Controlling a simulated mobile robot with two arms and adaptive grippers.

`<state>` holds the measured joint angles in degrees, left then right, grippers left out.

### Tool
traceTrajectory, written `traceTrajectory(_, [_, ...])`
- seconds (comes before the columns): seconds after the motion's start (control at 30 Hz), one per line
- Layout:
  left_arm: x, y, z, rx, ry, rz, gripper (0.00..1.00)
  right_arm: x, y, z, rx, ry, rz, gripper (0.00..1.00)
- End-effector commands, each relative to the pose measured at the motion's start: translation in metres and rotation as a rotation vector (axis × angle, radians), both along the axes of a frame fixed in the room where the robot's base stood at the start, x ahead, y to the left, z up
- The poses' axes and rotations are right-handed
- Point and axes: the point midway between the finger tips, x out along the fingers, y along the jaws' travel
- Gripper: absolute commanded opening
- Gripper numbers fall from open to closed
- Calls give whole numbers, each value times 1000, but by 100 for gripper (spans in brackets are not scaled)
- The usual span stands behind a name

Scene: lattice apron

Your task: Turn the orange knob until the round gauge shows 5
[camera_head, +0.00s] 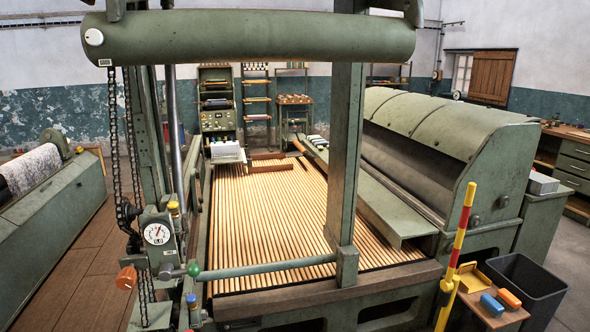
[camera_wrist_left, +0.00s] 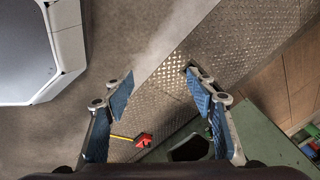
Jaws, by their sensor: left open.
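The orange knob (camera_head: 126,278) sits low on the left side of the machine in the head view. The round gauge (camera_head: 157,234) is a white dial with a dark needle on a grey-green box above and to the right of the knob. The digits are too small to read. My left gripper (camera_wrist_left: 158,92) shows in the left wrist view with its two blue-padded fingers apart and nothing between them. Neither the knob nor the gauge is seen in that view. No gripper shows in the head view.
A green-balled lever (camera_head: 193,270) stands right of the gauge. A red-and-yellow post (camera_head: 457,250) and a black bin (camera_head: 525,285) stand at the right. In the wrist view, a metal tread plate (camera_wrist_left: 205,62) lies below, with a red object (camera_wrist_left: 143,139).

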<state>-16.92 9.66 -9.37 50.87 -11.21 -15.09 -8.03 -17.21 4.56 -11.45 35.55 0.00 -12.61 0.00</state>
Motion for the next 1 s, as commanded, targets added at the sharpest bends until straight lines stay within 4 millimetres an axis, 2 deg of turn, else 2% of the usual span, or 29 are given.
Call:
traceTrajectory(0.03, [-31, -14, -17, -41, 51, 61, 51, 0, 0, -3, 0, 0, 0, 27])
traceTrajectory(0.1, [-66, -31, -33, -87, 108, 143, 51, 0, 0, -5, 0, 0, 0, 27])
traceTrajectory(0.2, [-106, -49, -46, -132, 172, 235, 51, 0, 0, -6, 0, 0, 0, 27])
traceTrajectory(0.3, [-130, -60, -53, -156, 211, 293, 51, 0, 0, -7, 0, 0, 0, 27])
traceTrajectory(0.47, [-142, -65, -55, -167, 229, 322, 51, 0, 0, -7, 0, 0, 0, 27])
traceTrajectory(1.0, [-141, -65, -55, -165, 228, 318, 51, 0, 0, -7, 0, 1, 0, 27])
